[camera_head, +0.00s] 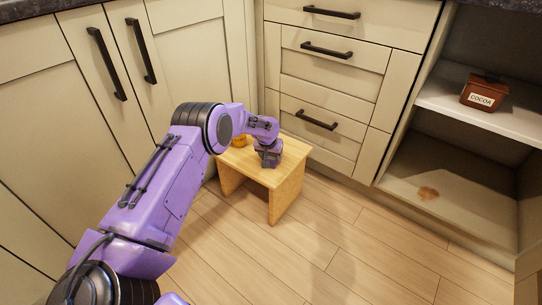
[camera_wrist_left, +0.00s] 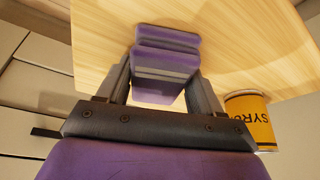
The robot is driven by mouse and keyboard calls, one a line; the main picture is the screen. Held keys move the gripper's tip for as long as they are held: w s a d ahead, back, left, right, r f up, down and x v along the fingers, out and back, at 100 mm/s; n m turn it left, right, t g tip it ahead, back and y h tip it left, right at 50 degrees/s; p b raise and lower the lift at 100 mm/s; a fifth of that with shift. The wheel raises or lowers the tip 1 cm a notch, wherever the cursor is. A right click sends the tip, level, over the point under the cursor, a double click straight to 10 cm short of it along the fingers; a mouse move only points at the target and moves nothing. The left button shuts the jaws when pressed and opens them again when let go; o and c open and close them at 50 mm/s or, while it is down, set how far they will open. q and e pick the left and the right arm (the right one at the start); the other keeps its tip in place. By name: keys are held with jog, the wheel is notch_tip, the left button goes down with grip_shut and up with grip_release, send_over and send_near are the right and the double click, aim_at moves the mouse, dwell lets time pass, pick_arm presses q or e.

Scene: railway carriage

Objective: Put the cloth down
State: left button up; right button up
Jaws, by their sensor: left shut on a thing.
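My left gripper (camera_head: 268,157) is over the top of a small wooden stool (camera_head: 291,165). In the left wrist view the gripper (camera_wrist_left: 163,72) is shut on a folded purple cloth (camera_wrist_left: 166,60) with a greyish stripe, held between its two fingers. The cloth is at or close to the stool top (camera_wrist_left: 240,40); I cannot tell whether it touches. In the head view the cloth is hard to tell from the purple gripper. My right gripper is not in view.
A yellow syrup tin (camera_wrist_left: 250,120) stands on the stool beside the gripper, also seen in the head view (camera_head: 239,140). Drawers (camera_head: 330,85) stand behind the stool.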

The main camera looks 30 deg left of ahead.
pick_arm(q)
jog(key=shift+s+f, duration=0.1)
jog(key=shift+f, duration=0.2)
